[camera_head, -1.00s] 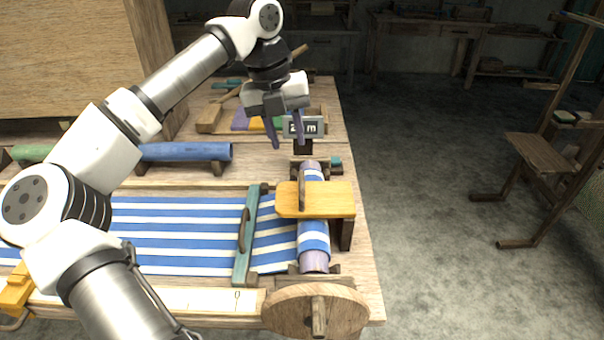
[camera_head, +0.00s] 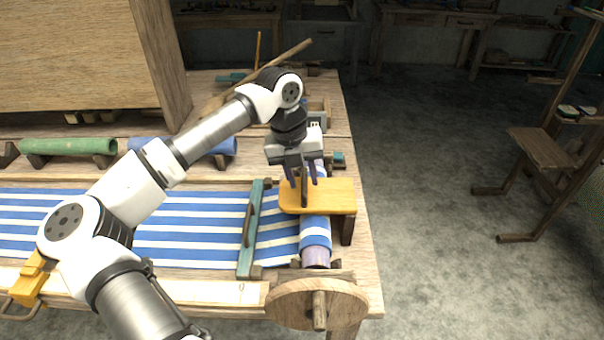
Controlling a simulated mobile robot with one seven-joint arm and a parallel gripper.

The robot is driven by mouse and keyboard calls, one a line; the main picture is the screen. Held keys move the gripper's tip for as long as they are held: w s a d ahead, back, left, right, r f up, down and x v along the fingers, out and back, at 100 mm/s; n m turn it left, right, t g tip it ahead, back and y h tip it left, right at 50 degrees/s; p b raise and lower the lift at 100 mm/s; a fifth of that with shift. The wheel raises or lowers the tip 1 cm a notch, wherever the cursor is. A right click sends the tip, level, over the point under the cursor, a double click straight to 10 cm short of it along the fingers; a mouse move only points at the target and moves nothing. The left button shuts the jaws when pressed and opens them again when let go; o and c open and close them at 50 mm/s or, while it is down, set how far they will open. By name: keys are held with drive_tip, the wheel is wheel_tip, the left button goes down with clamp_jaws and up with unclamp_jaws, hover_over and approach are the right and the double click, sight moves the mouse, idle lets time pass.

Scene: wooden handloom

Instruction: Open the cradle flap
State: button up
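The flap is most likely the yellow wooden board (camera_head: 335,195) lying flat across the cloth roller (camera_head: 315,235) at the right end of the loom. A dark upright handle (camera_head: 304,194) stands on its left part. My gripper (camera_head: 303,182) is open above the board, pointing down. The hand hides the far part of the roller.
Blue-and-white striped cloth (camera_head: 185,240) runs under a teal bar (camera_head: 250,235) left of the board. A wooden wheel (camera_head: 300,303) is at the front. Green (camera_head: 80,146) and blue rolls lie behind. Grey floor (camera_head: 420,220) to the right is clear.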

clamp_jaws()
drive_tip(key=shift+r, duration=0.1)
